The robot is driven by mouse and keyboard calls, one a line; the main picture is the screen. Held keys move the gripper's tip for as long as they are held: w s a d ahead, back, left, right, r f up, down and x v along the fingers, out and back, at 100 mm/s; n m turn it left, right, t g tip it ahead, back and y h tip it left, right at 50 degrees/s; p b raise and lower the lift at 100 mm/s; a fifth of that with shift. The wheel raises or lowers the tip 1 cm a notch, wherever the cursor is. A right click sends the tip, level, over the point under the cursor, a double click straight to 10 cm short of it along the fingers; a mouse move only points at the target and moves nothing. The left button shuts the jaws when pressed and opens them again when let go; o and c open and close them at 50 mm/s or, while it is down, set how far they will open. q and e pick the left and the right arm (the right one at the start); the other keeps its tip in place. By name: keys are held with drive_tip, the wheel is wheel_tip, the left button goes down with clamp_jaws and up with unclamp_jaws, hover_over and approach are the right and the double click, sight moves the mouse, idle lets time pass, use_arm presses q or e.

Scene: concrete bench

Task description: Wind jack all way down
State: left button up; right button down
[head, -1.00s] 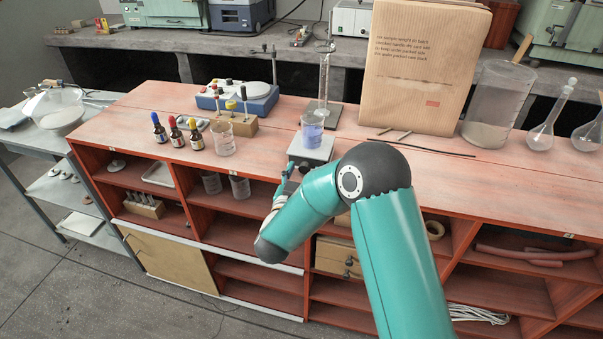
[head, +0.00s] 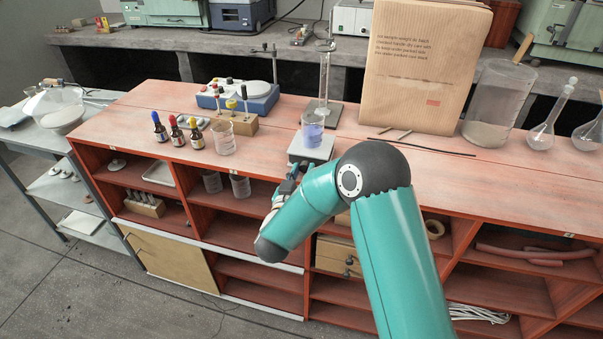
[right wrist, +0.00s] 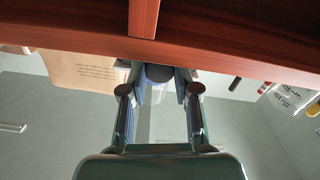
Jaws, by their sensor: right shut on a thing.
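The lab jack (head: 312,150) stands near the front edge of the red wooden bench, its pale square top plate showing. A beaker of blue-violet liquid (head: 312,134) stands upright on the plate. My right gripper (head: 291,178) is at the jack's front, partly hidden by my own forearm. In the right wrist view my fingers are closed around a dark round knob (right wrist: 159,73), just beyond the bench edge. The jack's lower part is hidden in the head view, so its exact height is hard to tell. My left gripper is not in view.
A measuring cylinder (head: 324,80) on a stand is just behind the jack. An empty beaker (head: 223,138) and several dropper bottles (head: 178,132) stand to the left.

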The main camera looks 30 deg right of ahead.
drive_tip(key=c, duration=0.8)
unclamp_jaws()
drive_tip(key=shift+c, duration=0.2)
drive_tip(key=shift+s+a, duration=0.1)
drive_tip(key=v, duration=1.1)
drive_tip(key=shift+s+a, duration=0.25)
drive_tip(key=shift+a, duration=0.05)
